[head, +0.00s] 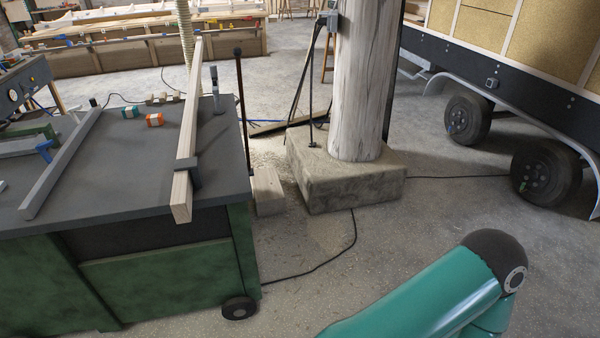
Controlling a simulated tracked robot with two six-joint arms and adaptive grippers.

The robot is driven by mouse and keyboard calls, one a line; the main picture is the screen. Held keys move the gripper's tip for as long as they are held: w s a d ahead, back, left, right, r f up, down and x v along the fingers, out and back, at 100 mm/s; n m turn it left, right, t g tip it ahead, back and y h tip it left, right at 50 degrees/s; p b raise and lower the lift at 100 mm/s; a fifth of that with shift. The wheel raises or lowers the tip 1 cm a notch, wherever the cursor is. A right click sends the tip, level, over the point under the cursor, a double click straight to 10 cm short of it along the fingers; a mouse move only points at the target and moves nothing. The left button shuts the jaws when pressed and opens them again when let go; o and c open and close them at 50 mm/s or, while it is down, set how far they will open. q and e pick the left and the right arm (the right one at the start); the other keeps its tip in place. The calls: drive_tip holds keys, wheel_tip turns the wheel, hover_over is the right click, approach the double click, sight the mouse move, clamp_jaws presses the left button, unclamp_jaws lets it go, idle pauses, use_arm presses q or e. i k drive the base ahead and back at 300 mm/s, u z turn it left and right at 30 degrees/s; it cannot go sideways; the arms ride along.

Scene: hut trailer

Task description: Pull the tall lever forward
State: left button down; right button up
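The tall lever (243,115) looks like a thin dark upright rod with a round black knob on top. It stands at the right side of the green machine bench (150,275), close to its far right corner. Its lower end goes down behind the bench edge near a pale wooden block, so its foot is not clear. Neither of my grippers is in view. Only a teal link of my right arm shows at the bottom right, well apart from the lever.
A wooden beam (187,140) lies along the dark benchtop, its near end overhanging the front. A pale block (268,190) sits beside the bench. A thick post (357,85) on a concrete base (345,180) stands right of the lever. A black cable (320,268) crosses otherwise open floor.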

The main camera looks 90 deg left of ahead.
sight(238, 51)
drive_tip(key=z, duration=0.3)
drive_tip(key=i, duration=0.55)
drive_tip(key=u, duration=1.5)
drive_tip(key=i, duration=0.15)
drive_tip(key=u, duration=2.1)
drive_tip(key=k, duration=0.6)
drive_tip(key=u, duration=0.3)
drive_tip(key=i, duration=1.65)
drive_tip(key=z, duration=0.25)
